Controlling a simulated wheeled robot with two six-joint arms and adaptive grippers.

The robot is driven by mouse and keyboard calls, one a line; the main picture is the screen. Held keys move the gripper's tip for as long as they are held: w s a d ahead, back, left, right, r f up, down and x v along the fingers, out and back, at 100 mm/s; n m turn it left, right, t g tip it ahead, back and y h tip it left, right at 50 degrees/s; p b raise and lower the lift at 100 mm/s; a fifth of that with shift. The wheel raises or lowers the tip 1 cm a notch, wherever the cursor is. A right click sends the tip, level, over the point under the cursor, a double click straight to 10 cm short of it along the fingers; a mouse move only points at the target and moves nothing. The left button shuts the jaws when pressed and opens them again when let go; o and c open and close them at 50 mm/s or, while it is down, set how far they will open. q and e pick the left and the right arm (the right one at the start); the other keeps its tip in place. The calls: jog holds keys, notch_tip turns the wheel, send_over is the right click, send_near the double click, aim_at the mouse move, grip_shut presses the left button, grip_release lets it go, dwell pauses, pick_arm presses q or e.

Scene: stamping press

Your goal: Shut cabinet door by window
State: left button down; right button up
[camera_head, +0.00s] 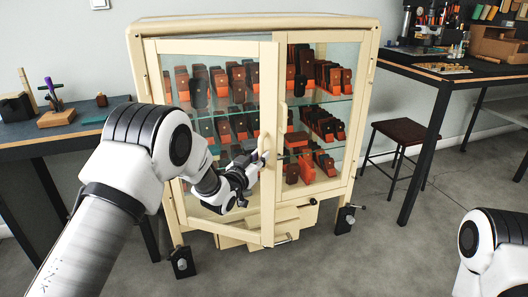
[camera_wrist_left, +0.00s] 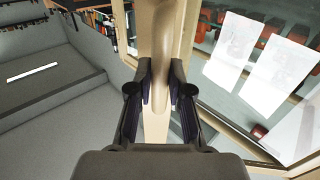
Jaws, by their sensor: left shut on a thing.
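The cream cabinet (camera_head: 245,23) stands on the floor in the middle of the head view. Its left glass door (camera_head: 268,95) stands ajar, swung out in front of the frame. My left gripper (camera_head: 257,164) is shut on the door handle (camera_head: 265,143) at the door's free edge. In the left wrist view the two fingers (camera_wrist_left: 160,85) close from both sides on the pale handle (camera_wrist_left: 163,60). The right door (camera_head: 367,100) looks closed. My right arm shows at the lower right, but its gripper is out of view.
Orange and dark blocks (camera_head: 325,75) stand on the cabinet's glass shelves. A workbench (camera_head: 40,133) is at the left. A dark table (camera_head: 440,77) and a brown stool (camera_head: 402,130) are at the right. The grey floor (camera_head: 350,250) in front is clear.

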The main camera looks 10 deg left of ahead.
aim_at(267, 147)
pick_arm(q)
jog(key=x, duration=0.2)
jog(key=b+x, duration=0.1)
jog(key=x, duration=0.1)
jog(key=a+x, duration=0.1)
jog(key=x, duration=0.1)
jog(key=shift+w+d, duration=0.1)
jog(key=shift+w, duration=0.3)
jog(key=c, duration=1)
grip_release()
jog(key=shift+d, duration=0.1)
